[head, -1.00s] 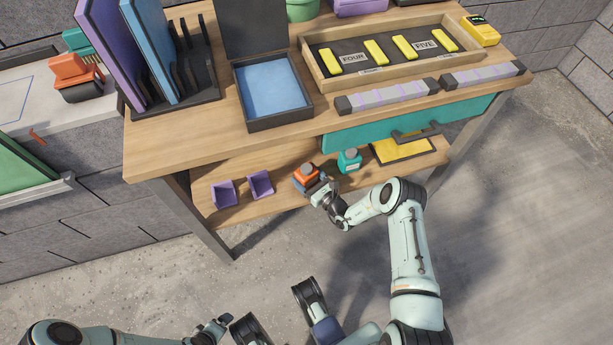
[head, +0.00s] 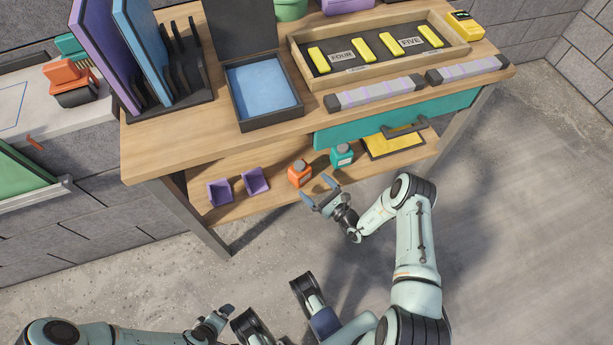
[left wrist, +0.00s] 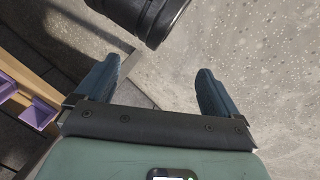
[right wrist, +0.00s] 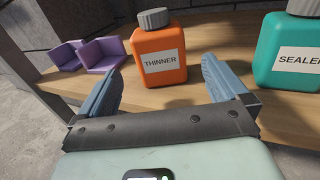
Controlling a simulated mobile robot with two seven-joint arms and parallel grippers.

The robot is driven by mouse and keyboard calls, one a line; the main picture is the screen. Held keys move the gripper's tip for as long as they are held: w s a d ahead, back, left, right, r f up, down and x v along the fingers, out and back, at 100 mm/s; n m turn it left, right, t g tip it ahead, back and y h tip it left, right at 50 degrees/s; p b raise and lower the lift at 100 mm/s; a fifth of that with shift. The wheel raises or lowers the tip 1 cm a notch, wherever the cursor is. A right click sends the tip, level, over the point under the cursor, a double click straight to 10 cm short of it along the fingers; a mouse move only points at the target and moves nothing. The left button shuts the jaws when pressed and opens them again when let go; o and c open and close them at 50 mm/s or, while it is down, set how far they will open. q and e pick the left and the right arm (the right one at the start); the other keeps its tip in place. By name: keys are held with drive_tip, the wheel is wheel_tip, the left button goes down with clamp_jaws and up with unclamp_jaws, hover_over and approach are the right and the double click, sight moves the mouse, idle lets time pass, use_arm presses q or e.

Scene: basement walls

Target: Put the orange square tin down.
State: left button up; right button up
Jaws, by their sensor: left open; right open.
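The orange square tin (head: 299,173) stands upright on the lower shelf of the workbench. In the right wrist view the tin (right wrist: 160,56) has a grey ribbed cap and a label reading THINNER. My right gripper (head: 319,190) is open and empty in front of the shelf, apart from the tin. In the right wrist view its two fingers (right wrist: 170,85) are spread, with the tin beyond them. My left gripper (left wrist: 155,85) is open and empty above the floor; it also shows at the bottom of the head view (head: 226,318).
A teal tin (head: 341,156) labelled SEALER stands right of the orange tin. Purple angled holders (head: 220,192) stand to its left. A yellow-topped tray (head: 393,145) lies further right. The bench top overhangs the shelf (head: 275,197); a teal drawer (head: 370,124) sits above.

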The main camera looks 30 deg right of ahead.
use_arm(q)
drive_tip(key=shift+s+d+r, duration=0.3)
drive_tip(key=shift+s, duration=0.25)
use_arm(e)
drive_tip(key=s, duration=0.3)
drive_tip(key=shift+s+d, duration=0.2)
drive_tip(key=shift+d, duration=0.05)
